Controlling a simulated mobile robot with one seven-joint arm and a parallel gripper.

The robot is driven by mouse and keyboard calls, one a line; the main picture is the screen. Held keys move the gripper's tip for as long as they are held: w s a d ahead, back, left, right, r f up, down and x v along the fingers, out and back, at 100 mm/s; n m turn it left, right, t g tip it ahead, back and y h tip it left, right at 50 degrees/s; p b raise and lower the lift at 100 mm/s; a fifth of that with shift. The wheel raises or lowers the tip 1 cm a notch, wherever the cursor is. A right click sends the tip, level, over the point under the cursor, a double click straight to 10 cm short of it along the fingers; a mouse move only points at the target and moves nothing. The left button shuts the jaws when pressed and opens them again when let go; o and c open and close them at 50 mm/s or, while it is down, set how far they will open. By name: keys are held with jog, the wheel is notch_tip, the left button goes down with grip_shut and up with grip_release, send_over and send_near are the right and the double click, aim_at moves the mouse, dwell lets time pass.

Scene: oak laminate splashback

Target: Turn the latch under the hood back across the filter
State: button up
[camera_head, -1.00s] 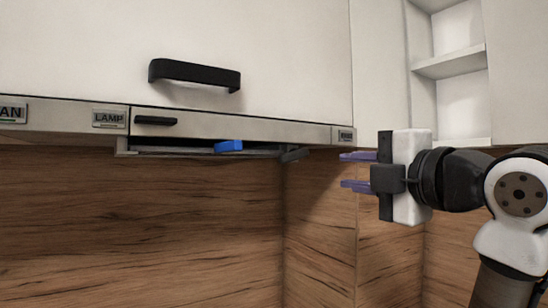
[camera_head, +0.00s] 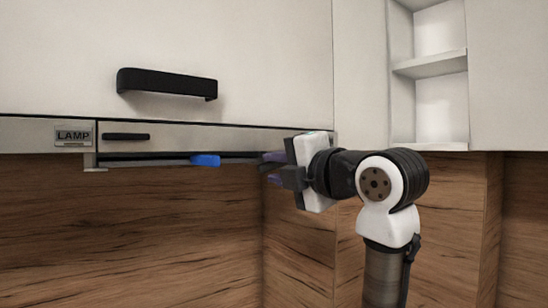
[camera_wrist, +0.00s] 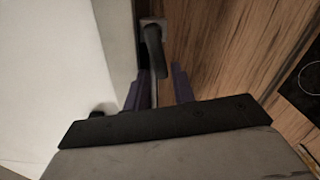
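The hood's underside edge holds a thin filter panel (camera_head: 135,160). A blue tab (camera_head: 206,160) hangs at its front edge. A dark grey lever on a small plate, seemingly the latch (camera_wrist: 154,48), shows ahead in the wrist view; it is not distinguishable in the head view, where my fingers cover that area. My gripper (camera_head: 269,168) is at the right end of the hood, just right of the blue tab. Its purple fingers are apart with nothing held. In the wrist view my gripper (camera_wrist: 160,88) points at the lever, whose free end lies between the finger lines; contact is not visible.
The hood front (camera_head: 185,138) and white cabinet door with a black handle (camera_head: 167,82) are above my gripper. The wood splashback (camera_head: 130,230) is behind and below. Open shelves (camera_head: 430,65) are at upper right. Space below the hood is clear.

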jog(key=shift+w+a, duration=0.35)
jog(key=shift+w, duration=0.2)
grip_shut()
jog(key=shift+r+m, duration=0.25)
jog(key=shift+m, duration=0.55)
grip_release()
